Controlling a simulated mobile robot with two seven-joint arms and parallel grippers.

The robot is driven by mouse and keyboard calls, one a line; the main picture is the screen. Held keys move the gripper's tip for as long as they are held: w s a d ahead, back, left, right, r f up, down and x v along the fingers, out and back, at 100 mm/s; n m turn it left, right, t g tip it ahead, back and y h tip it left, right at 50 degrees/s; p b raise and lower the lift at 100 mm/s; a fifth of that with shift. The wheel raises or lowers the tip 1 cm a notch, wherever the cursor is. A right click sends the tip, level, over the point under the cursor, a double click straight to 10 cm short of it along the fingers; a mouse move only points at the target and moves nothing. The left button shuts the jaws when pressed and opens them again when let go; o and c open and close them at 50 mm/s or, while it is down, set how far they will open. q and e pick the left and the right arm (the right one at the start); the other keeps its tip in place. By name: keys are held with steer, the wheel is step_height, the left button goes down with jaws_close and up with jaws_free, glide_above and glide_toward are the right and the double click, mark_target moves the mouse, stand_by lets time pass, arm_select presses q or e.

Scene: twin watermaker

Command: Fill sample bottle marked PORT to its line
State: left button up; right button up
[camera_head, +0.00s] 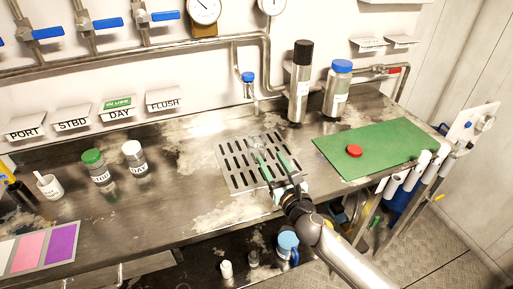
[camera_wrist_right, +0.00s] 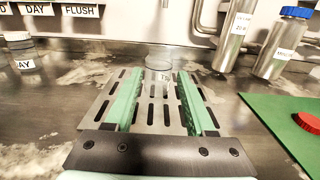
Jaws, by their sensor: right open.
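A clear open-topped bottle (camera_head: 257,141) stands on the slotted drain grate (camera_head: 229,172). In the right wrist view the bottle (camera_wrist_right: 158,60) shows beyond the fingertips; its label is only partly readable, so I cannot confirm PORT, and its water level is unclear. My right gripper (camera_head: 264,157) is open, with its green fingers (camera_wrist_right: 160,82) low over the grate, pointing at the bottle. A small tap with a blue handle (camera_head: 248,77) is on the wall behind the grate. A red cap (camera_head: 354,151) lies on the green mat (camera_head: 398,141). My left gripper is out of view.
A green-capped STBD bottle (camera_head: 96,167) and a white-capped DAY bottle (camera_head: 134,157) stand at left. A tall black-topped steel bottle (camera_head: 299,84) and a blue-capped one (camera_head: 338,90) stand behind the mat. A DAY sign (camera_head: 119,108) bears a green IN USE tag.

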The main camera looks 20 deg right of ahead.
jaws_close()
stand_by(1.4)
